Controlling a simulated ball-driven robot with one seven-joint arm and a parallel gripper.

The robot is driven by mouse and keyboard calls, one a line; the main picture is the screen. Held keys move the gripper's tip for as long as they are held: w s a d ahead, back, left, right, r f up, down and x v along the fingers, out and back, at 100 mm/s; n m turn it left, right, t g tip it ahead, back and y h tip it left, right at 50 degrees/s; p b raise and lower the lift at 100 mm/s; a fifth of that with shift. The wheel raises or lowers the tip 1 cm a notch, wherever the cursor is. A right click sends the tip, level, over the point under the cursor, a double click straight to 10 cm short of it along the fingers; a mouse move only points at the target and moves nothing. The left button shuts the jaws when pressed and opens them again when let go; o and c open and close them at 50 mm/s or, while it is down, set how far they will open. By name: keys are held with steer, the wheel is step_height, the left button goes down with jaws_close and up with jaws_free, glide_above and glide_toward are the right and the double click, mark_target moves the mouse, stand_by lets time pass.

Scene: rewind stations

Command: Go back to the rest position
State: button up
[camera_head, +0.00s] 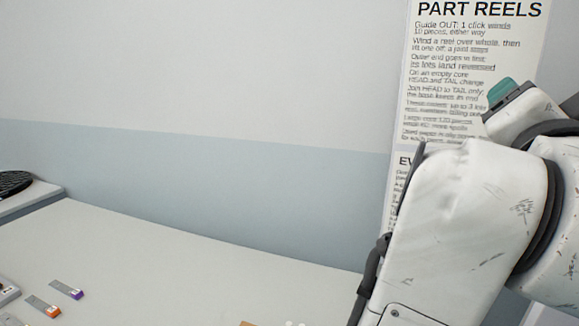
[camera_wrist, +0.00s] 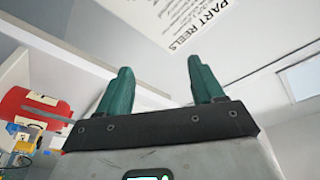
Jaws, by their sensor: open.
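My gripper (camera_wrist: 160,88) shows in the wrist view with two green fingers standing apart. Nothing is between them, so it is open and empty. Behind the fingers are the white wall and the poster, seen at a tilt. In the head view my white arm fills the right side, in front of part of the poster.
A pale table (camera_head: 190,270) spans the lower head view, mostly bare in the middle. Small tags with purple (camera_head: 67,289) and orange (camera_head: 43,306) ends lie at its left. A PART REELS poster (camera_head: 465,70) hangs behind. A red round object (camera_wrist: 35,105) shows at the wrist view's left.

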step_height(320, 180, down, 35)
steer(key=d+n+g+y, duration=0.2)
steer(key=n+g+y, duration=0.45)
steer(key=n, duration=0.45)
steer(key=s+a+f+n+g+y, duration=0.2)
steer(key=s+f+g, duration=0.7)
steer(key=s+f, duration=1.6)
steer(key=shift+s+a+f+n+y, duration=0.15)
steer(key=shift+s+f+n+y, duration=0.2)
steer(key=shift+n+y, duration=0.6)
steer(key=shift+w+m, duration=0.1)
steer(key=shift+m, duration=0.15)
